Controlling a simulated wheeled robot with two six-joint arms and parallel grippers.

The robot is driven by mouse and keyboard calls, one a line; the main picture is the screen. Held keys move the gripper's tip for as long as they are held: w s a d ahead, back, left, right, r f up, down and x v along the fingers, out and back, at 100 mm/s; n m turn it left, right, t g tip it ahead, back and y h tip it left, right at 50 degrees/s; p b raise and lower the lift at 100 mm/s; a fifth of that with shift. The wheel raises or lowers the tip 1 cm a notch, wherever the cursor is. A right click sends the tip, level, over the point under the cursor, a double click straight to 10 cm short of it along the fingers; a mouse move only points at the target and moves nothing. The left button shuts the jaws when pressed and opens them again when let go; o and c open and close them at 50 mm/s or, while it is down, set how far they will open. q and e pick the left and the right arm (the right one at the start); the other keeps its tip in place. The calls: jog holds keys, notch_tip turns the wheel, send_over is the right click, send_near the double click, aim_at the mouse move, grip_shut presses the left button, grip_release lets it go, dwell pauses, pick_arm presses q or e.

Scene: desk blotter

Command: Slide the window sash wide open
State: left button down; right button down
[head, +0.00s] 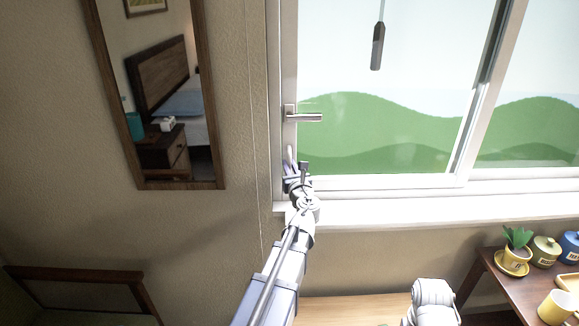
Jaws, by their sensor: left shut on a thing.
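The window sash (400,181) is a white-framed pane in the left part of the window, with green hills behind its glass. A lever handle (303,116) sits on its left upright, pointing right. My left gripper (297,164) is at the lower end of that upright, below the lever and just above the sill. It is shut on the sash at its left edge; the exact grip spot is small and partly hidden by the gripper. My right gripper is out of view.
A dark pull (377,46) hangs on a cord before the glass. A framed mirror (212,120) hangs on the left wall. A shelf at lower right holds a potted plant (516,240), canisters (545,250) and a yellow mug (556,307). The white sill (430,210) looks clear.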

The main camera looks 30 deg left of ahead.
pick_arm(q)
jog(key=shift+d, duration=0.1)
dwell(0.8)
send_near(394, 156)
jog(key=x, duration=0.4)
jog(key=shift+w, duration=0.3)
jog(key=c, duration=0.8)
grip_release()
jog(key=shift+c, duration=0.2)
jog(key=shift+s, duration=0.15)
